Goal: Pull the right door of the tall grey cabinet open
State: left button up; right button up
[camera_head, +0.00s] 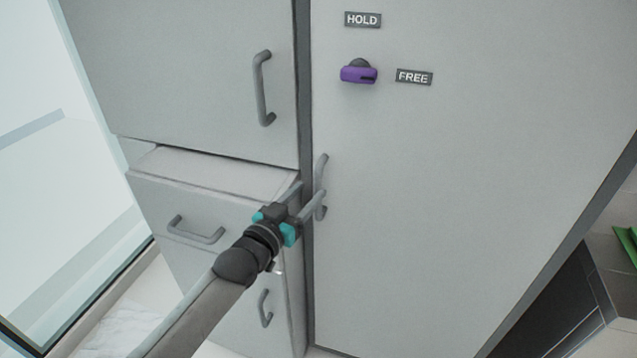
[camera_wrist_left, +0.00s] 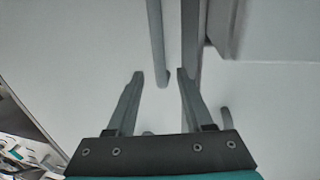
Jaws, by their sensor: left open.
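The right door (camera_head: 440,180) of the tall grey cabinet is a large flat panel that looks shut. Its vertical bar handle (camera_head: 321,172) is near the door's left edge, partly hidden by my gripper. My left gripper (camera_head: 309,190) is open at this handle. In the left wrist view, the handle bar (camera_wrist_left: 157,42) appears between the two open fingertips (camera_wrist_left: 160,75); I cannot tell how deep it sits or whether they touch. A purple knob (camera_head: 358,73) is on the door, its dark mark on the side of the FREE label (camera_head: 413,77). My right gripper is not in view.
Left of the door are an upper grey door (camera_head: 190,75) with a handle and a drawer front (camera_head: 160,205) that stands out, its top showing. A HOLD label (camera_head: 363,19) is above the knob. A dark unit (camera_head: 560,300) and a green item (camera_head: 627,243) are at the right.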

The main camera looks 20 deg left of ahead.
aim_at(317, 184)
pick_arm(q)
jog(key=shift+b+x, duration=0.45)
jog(key=shift+x, duration=2.15)
grip_shut()
